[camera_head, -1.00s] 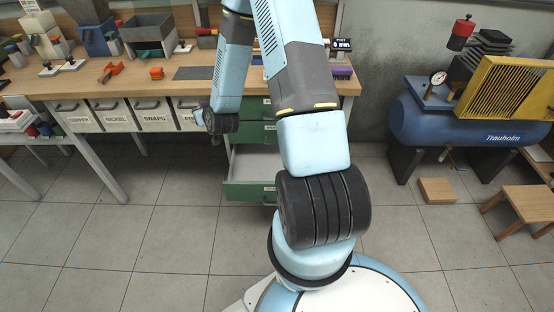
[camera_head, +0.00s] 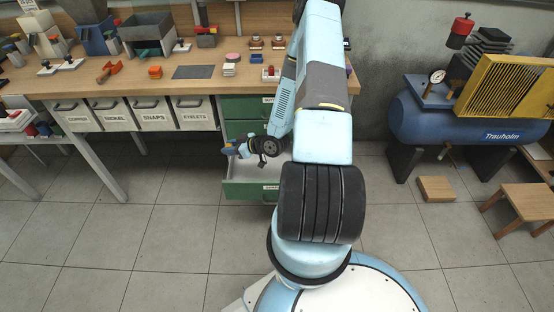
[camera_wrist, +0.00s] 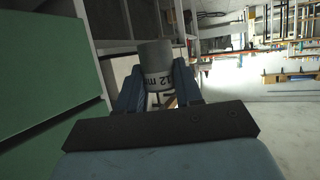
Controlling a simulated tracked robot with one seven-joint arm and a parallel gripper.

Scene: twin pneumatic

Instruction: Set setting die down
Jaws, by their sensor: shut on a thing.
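The setting die (camera_wrist: 155,62) is a grey cylinder with dark "12 mm" lettering, seen in the wrist view. My gripper (camera_wrist: 158,88) is shut on it, with one blue finger on each side. In the head view my gripper (camera_head: 232,148) is low in front of the bench, beside the green drawer cabinet and above the open lower drawer (camera_head: 250,190). The die is too small to make out clearly there. A green panel (camera_wrist: 45,70) stands close on the left in the wrist view.
The wooden workbench (camera_head: 120,85) carries a dark flat pad (camera_head: 193,72), an orange stack (camera_head: 155,72) and several tools. Labelled bins (camera_head: 153,114) hang under it. A blue compressor (camera_head: 450,120) stands at the right. The tiled floor (camera_head: 150,240) in front is clear.

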